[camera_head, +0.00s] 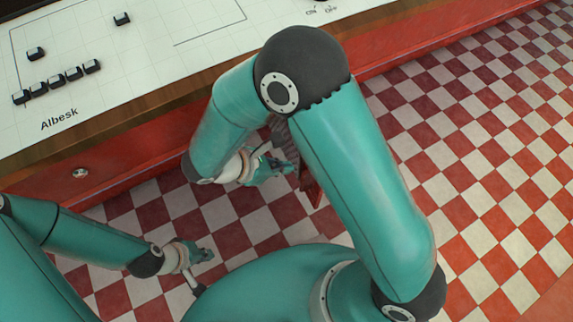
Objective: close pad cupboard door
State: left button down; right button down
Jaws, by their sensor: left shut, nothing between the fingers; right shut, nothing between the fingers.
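A narrow red panel piece (311,187) shows beside my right arm, below the counter. It looks like part of a cupboard door standing out from the front, but my arm hides most of it. My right gripper (285,168) is shut and empty, close to the left of this piece. I cannot tell whether they touch. My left gripper (208,254) is shut and empty, low over the floor at the lower left, apart from the cupboard.
The red cupboard front (130,160) with a round knob (80,173) runs under a wood-edged counter (60,150). The white top marked "Albesk" carries several small black blocks (56,82). The checkered floor (480,150) is clear at the right.

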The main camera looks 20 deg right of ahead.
jog(key=d+f+b, duration=0.2)
jog(key=d+f, duration=0.2)
jog(key=d, duration=0.4)
jog(key=shift+d+f, duration=0.3)
jog(key=shift+f, duration=0.05)
